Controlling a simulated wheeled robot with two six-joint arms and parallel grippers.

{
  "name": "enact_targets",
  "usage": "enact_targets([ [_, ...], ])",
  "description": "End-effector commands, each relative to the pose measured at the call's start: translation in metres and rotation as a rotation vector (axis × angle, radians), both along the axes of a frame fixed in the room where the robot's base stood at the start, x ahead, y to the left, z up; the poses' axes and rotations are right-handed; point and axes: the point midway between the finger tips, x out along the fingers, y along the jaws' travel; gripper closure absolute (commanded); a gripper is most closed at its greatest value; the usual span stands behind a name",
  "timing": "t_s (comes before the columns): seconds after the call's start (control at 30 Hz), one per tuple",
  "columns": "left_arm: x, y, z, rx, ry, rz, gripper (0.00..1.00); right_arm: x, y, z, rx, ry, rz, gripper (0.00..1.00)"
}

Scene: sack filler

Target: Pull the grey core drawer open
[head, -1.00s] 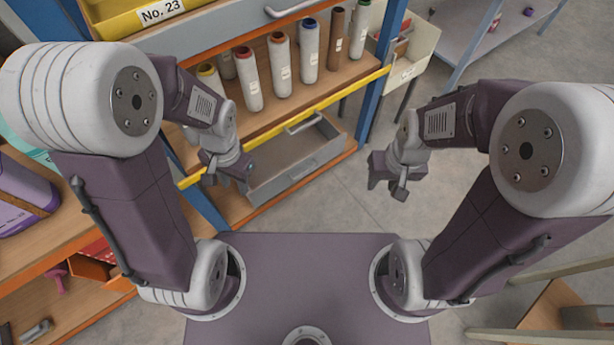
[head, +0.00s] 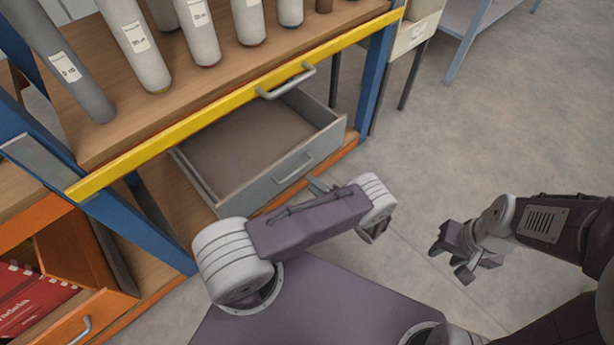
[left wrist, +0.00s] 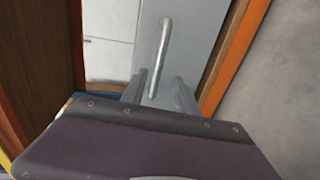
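The grey drawer (head: 278,187) is pulled out from under the yellow-edged shelf in the head view. Its inside shows empty, with a brown floor. Its bar handle (head: 294,168) is on the front panel. In the left wrist view the grey front (left wrist: 197,28) and handle (left wrist: 163,50) are just ahead of the fingers. My left gripper (head: 319,184) is near the right part of the drawer front, partly hidden by my arm. Its fingers (left wrist: 160,90) are apart, with the handle's near end between or just beyond them. My right gripper (head: 450,260) is open and empty over the floor.
A second handle (head: 287,82) sits on the yellow shelf edge (head: 210,117) above the drawer. A blue post (head: 376,80) rises right of the drawer. An orange bin (head: 75,255) is at lower left. The floor (head: 480,130) to the right is clear.

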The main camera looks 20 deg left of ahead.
Motion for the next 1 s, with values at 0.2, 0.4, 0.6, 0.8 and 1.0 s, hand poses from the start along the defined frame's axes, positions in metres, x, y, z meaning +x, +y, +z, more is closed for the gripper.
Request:
enact_targets([
  [0.2,0.01,0.027,-0.008,-0.004,-0.002,0.009,0.64,0.0,0.0,-0.012,0.0,-0.001,0.0,0.64],
  [0.4,0.025,0.064,-0.016,-0.005,-0.002,0.01,0.64,0.0,0.0,-0.029,0.0,0.0,0.0,0.64],
  [0.6,0.033,0.081,-0.017,-0.006,-0.004,0.006,0.64,0.0,0.0,-0.035,0.0,0.0,0.0,0.64],
  [0.8,0.034,0.083,-0.016,-0.006,-0.003,0.005,0.64,0.0,0.0,-0.034,0.0,0.0,0.0,0.64],
  [1.0,0.033,0.083,-0.016,-0.006,-0.003,0.005,1.0,0.0,0.0,-0.034,0.0,0.0,0.0,0.64],
])
